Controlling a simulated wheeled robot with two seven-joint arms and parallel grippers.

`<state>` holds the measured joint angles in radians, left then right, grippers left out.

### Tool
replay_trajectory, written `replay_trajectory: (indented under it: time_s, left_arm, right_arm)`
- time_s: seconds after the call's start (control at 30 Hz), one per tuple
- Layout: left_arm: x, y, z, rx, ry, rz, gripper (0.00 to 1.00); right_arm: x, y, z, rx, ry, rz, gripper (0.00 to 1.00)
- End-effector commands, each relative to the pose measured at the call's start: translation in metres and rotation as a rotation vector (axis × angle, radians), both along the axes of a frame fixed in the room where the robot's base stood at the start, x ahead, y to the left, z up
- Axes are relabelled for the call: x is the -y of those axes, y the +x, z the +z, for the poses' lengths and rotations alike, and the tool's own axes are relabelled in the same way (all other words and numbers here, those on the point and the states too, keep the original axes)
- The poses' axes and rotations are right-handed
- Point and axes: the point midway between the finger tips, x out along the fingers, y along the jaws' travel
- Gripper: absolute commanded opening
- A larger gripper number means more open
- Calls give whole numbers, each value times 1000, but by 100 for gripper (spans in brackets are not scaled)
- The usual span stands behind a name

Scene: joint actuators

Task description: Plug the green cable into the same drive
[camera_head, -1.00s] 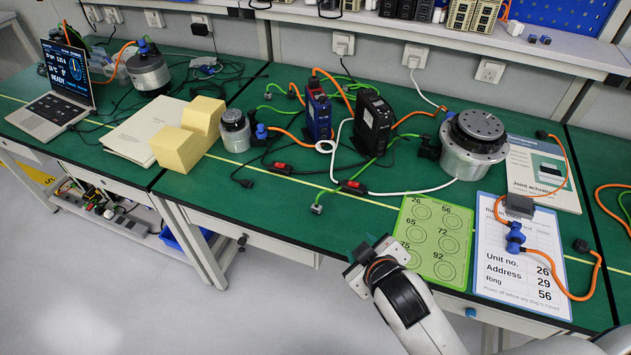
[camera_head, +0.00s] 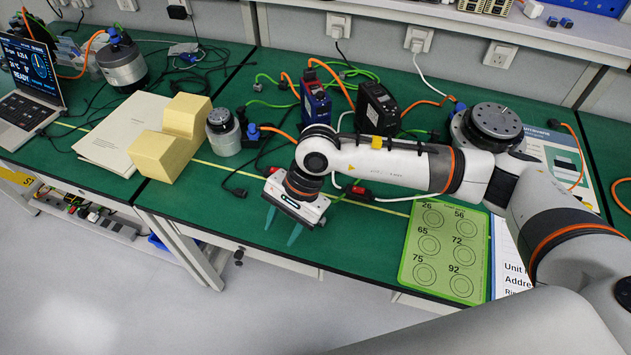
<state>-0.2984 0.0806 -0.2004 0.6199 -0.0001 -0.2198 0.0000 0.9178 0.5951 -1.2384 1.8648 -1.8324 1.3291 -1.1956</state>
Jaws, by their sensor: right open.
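My right gripper (camera_head: 281,236) is open, with two teal fingers pointing down over the green bench front. I see nothing between the fingers. A blue drive (camera_head: 316,104) and a black drive (camera_head: 377,112) stand upright behind my right arm, which hides their lower fronts. A green cable (camera_head: 270,103) runs on the bench left of the blue drive, and more green cable (camera_head: 362,76) lies behind the drives. The front green cable and its loose grey plug, seen earlier, are hidden by my arm and gripper. My left gripper is not in view.
A yellow foam block (camera_head: 166,156), a small motor (camera_head: 223,132) and a black plug (camera_head: 236,191) are left of the gripper. A large actuator (camera_head: 487,128) stands behind my forearm. A green ring card (camera_head: 408,272) lies at the right. Orange and white cables cross the bench.

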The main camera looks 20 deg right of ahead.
Motion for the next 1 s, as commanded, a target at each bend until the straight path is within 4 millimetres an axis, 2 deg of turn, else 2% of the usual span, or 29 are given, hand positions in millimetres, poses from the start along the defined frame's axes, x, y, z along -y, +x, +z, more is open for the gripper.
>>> replay_trajectory:
  time_s: [0.03,0.1,0.2,0.3,0.53,0.77,0.9,1.0]
  left_arm:
    - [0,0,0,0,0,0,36]
    - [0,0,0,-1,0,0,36]
    - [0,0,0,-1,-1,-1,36]
    - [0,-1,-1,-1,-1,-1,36]
    - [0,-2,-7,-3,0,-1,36]
    - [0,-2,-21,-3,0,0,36]
    - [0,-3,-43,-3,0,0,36]
    - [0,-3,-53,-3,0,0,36]
  right_arm:
    - [25,13,-3,46,-111,29,42]
    - [52,25,-6,85,-232,62,42]
    - [77,36,-6,114,-343,87,42]
    - [89,41,-5,126,-396,99,42]
    - [91,41,-19,126,-404,100,42]
    - [90,40,-48,124,-402,100,42]
    - [90,41,-71,128,-401,100,42]
    - [90,41,-80,127,-400,99,42]
